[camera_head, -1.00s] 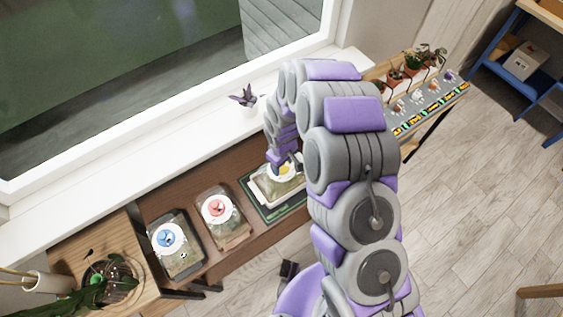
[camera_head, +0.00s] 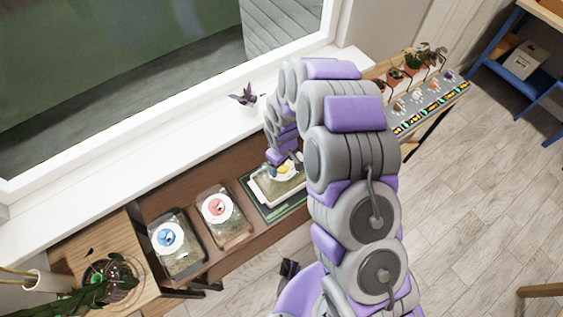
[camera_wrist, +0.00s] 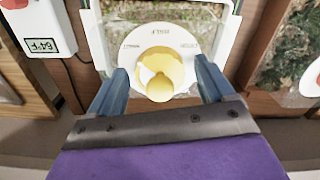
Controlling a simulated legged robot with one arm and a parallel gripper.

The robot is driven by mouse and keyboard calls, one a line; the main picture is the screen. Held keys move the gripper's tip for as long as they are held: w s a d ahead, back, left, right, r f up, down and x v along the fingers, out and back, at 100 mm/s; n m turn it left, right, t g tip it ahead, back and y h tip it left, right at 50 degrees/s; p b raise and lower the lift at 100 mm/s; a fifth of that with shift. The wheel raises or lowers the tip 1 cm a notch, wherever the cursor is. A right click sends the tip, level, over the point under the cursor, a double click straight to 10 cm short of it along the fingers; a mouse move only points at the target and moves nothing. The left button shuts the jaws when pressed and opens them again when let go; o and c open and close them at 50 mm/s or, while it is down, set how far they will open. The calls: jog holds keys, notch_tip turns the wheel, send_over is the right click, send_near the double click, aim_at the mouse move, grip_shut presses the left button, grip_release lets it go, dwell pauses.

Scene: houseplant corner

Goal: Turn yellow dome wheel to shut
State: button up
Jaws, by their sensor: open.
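The yellow dome wheel (camera_wrist: 158,76) is a round yellow knob with a paler patch on its left side. It sits on a white dial disc (camera_wrist: 190,32) with small printed labels, seen upside down, on the clear dome lid with a white frame (camera_wrist: 97,40). In the head view the yellow wheel (camera_head: 285,170) is partly hidden by my arm. My gripper (camera_wrist: 162,70) is open, with one blue-grey finger on each side of the wheel. I cannot tell whether the fingers touch it. The gripper (camera_head: 284,162) also shows over the dome in the head view.
Domes with a red wheel (camera_head: 217,207) and a blue wheel (camera_head: 168,238) stand to the left on the brown bench (camera_head: 160,205). A white thermometer box (camera_wrist: 45,28) stands close left of the dome. A purple plant (camera_head: 246,97) is on the sill behind.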

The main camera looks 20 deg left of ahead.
notch_tip(320, 180, up, 17)
jog(key=p, duration=0.1)
dwell(0.4)
jog(key=shift+a, duration=0.1)
jog(key=shift+r, duration=0.1)
jog(key=s+d+r+m+b, duration=0.1)
jog(key=s+d+r+m, duration=0.1)
jog(key=s+d+r, duration=0.3)
jog(key=s+d+r+m, duration=0.2)
jog(key=d+r, duration=0.1)
jog(key=d, duration=0.4)
jog(key=s+d+r+m+b, duration=0.1)
jog(key=s+d+r+m, duration=0.1)
jog(key=s+d+r, duration=0.3)
jog(key=s+d+m+g, duration=0.1)
jog(key=s+d+m, duration=0.2)
jog(key=s+d, duration=0.2)
jog(key=s+d+m+b, duration=0.1)
jog(key=s+d+m, duration=0.2)
jog(key=s, duration=0.7)
jog(key=shift+s+d+r+g, duration=0.15)
jog(key=shift+d+r+g, duration=0.25)
jog(key=shift+d, duration=0.7)
